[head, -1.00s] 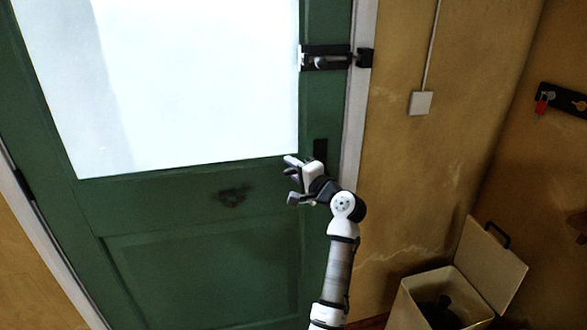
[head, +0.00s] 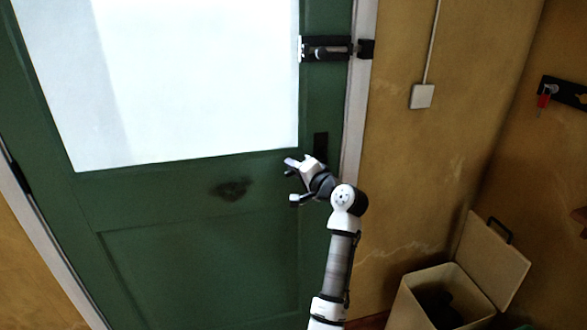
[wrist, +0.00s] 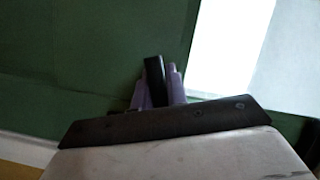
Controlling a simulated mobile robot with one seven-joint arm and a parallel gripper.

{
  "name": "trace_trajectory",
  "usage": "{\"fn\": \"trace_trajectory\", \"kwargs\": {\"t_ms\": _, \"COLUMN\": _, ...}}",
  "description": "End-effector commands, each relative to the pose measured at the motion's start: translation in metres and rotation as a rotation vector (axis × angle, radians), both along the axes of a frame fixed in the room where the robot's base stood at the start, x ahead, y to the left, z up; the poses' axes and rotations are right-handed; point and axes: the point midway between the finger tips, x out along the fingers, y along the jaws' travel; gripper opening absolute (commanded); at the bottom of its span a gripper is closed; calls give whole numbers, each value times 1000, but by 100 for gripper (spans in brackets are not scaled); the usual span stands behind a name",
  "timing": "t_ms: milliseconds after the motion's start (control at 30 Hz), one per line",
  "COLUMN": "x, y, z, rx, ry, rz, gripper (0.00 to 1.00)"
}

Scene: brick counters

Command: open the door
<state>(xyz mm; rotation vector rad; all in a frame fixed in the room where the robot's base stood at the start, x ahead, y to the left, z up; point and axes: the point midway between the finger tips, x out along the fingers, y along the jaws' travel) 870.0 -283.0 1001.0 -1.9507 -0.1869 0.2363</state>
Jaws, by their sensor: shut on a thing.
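The green door (head: 200,270) with a large bright pane stands shut in its pale frame, as far as the head view shows. My gripper (head: 293,181) is at the door's right side, just below a dark lock plate (head: 320,146). In the wrist view my gripper's purple fingers (wrist: 158,88) are shut on a black bar, which looks like the door handle (wrist: 154,80). My gripper hides the handle in the head view. A black bolt latch (head: 325,49) sits higher on the door's right edge.
An open cream bin (head: 430,300) stands on the floor at the lower right. A key rack (head: 565,92) with a red key tag and a switch box (head: 422,96) are on the yellow wall. A dark smudge (head: 232,189) marks the door.

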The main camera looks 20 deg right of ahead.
Motion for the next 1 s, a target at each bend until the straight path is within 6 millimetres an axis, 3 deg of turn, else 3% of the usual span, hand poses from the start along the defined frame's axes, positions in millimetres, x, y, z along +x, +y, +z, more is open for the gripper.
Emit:
{"fn": "trace_trajectory", "kwargs": {"t_ms": 500, "x": -2, "y": -12, "z": -30, "rx": -350, "ry": 48, "rz": -2, "gripper": 0}}
{"fn": "trace_trajectory", "kwargs": {"t_ms": 1000, "x": -2, "y": -17, "z": -34, "rx": -436, "ry": 61, "rz": -1, "gripper": 0}}
